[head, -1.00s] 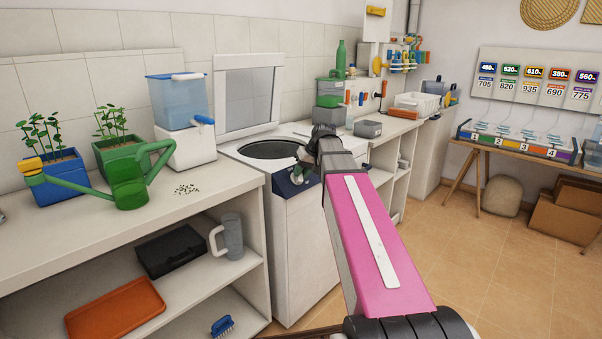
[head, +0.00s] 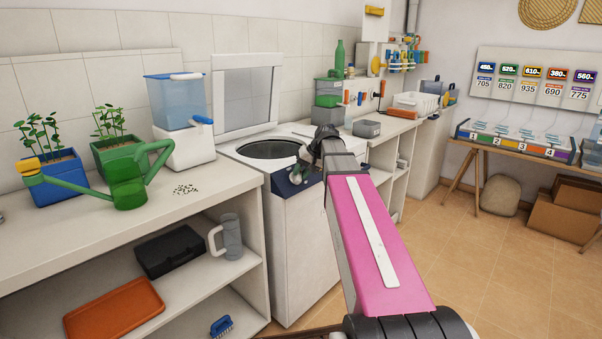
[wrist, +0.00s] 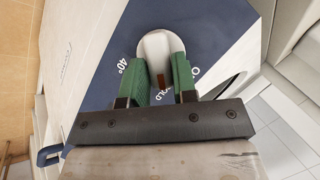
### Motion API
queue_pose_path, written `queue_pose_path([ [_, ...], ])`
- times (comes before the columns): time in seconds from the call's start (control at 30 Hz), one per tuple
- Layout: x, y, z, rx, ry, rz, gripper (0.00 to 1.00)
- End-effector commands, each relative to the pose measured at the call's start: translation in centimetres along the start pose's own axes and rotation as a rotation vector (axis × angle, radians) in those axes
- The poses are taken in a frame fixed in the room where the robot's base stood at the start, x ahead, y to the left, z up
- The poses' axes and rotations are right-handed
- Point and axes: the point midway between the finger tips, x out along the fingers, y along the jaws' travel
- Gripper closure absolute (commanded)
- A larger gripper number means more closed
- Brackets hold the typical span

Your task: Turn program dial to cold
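The program dial (wrist: 158,45) is a pale round knob with a raised grip bar and a brown mark on the bar. It sits on the dark blue control panel (wrist: 105,93) of the white top-loading washer (head: 300,240). In the wrist view "40°" is printed left of the dial, and a partly covered word ending in "OLD" lies by the right finger. The brown mark points down between the fingers, towards that partly covered word. My gripper (wrist: 160,65) has its green fingers closed on both sides of the bar. In the head view my arm hides most of the dial.
The washer's lid (head: 248,92) stands open behind its round drum opening (head: 268,149). A counter on the left holds a green watering can (head: 125,180), plants and a blue container (head: 177,100).

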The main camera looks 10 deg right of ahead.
Motion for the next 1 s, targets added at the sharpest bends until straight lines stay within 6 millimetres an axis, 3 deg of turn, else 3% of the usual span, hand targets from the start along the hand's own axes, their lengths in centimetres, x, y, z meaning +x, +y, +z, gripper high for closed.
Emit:
queue_pose_path([
  [0.03,0.0,0.0,0.0,0.0,0.001,0.001,0.57],
  [0.07,0.0,0.0,0.0,0.0,0.0,0.001,0.51],
  [0.47,-0.7,0.0,0.0,-0.001,0.001,0.0,0.51],
  [1.0,-9.4,0.0,0.0,0.0,0.002,0.0,0.51],
])
